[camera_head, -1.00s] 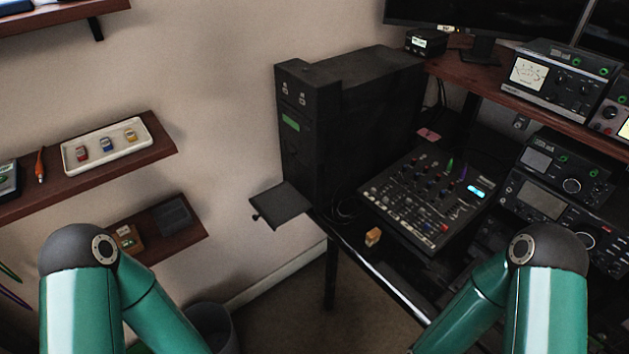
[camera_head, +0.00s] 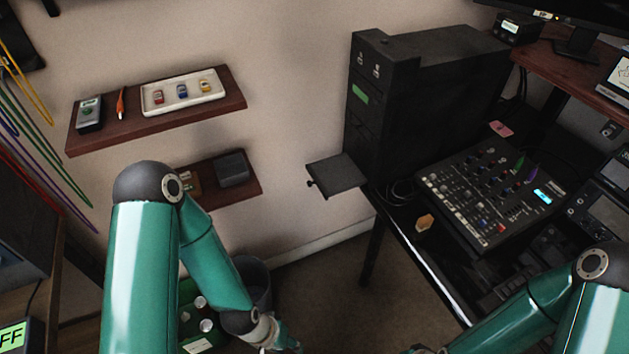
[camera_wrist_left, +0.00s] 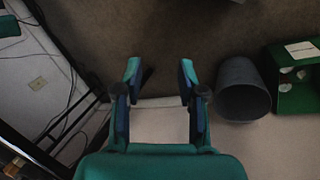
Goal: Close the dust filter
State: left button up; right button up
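The dust filter (camera_head: 338,175) is a dark flat flap sticking out, roughly level, from the bottom front of the black computer tower (camera_head: 428,110). It stands open, with a small tab at its outer left side. My left gripper (camera_head: 290,344) is at the bottom edge of the head view, well below the flap and apart from it. In the left wrist view my left gripper (camera_wrist_left: 160,75) is open and empty, with floor and wall behind its fingers. My right arm enters at lower right; its gripper is out of frame.
A mixer (camera_head: 492,190) and an orange-tan block (camera_head: 424,222) are on the desk beside the tower. Two wall shelves hold a white tray (camera_head: 183,92) and small items. A bin (camera_wrist_left: 243,90) and a green crate (camera_wrist_left: 298,85) stand low. Space below the flap is clear.

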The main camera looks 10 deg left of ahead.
aim_at(336, 174)
jog(key=u, duration=1.45)
jog(key=i, duration=0.1)
jog(key=z, duration=2.6)
jog(key=k, duration=1.25)
jog(key=u, duration=0.75)
jog(key=i, duration=1)
jog(key=z, duration=0.05)
